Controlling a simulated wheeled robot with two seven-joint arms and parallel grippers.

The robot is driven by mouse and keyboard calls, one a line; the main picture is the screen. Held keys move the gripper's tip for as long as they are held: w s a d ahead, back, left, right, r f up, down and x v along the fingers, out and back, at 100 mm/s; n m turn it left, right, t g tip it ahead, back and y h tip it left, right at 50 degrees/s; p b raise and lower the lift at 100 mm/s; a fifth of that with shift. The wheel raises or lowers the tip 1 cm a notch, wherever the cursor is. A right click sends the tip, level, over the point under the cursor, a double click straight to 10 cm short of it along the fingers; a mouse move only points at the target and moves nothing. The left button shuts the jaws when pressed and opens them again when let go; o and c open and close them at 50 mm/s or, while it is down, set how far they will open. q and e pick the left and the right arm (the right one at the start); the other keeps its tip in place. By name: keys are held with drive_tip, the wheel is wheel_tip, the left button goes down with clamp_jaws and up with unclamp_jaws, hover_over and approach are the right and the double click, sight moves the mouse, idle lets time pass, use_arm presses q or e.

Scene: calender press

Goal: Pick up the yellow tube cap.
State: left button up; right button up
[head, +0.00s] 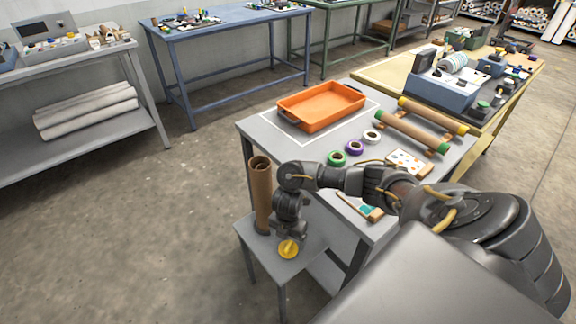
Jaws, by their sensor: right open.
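The cap seems to lie flat. A brown cardboard tube (261,190) stands upright on the side table, just left of my right gripper. My left gripper is not in view.
The taller grey worktable (262,139) holds an orange tray (322,105), several tape rolls (354,148) and two capped tubes (413,131). A wooden-handled brush (372,213) lies near my right forearm. The floor to the left is clear.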

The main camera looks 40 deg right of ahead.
sight(288, 245)
drive_tip(key=shift+f, duration=0.2)
wheel_tip(288, 245, down, 4)
drive_tip(key=shift+f+b, duration=0.2)
drive_tip(key=shift+b, duration=0.2)
drive_tip(key=shift+f, duration=0.35)
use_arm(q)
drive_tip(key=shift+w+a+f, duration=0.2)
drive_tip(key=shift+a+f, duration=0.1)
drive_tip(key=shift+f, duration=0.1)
use_arm(e)
drive_tip(key=c, duration=1.1)
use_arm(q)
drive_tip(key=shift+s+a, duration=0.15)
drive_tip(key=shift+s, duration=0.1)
use_arm(e)
drive_tip(key=shift+o, duration=0.2)
drive_tip(key=shift+r, duration=0.1)
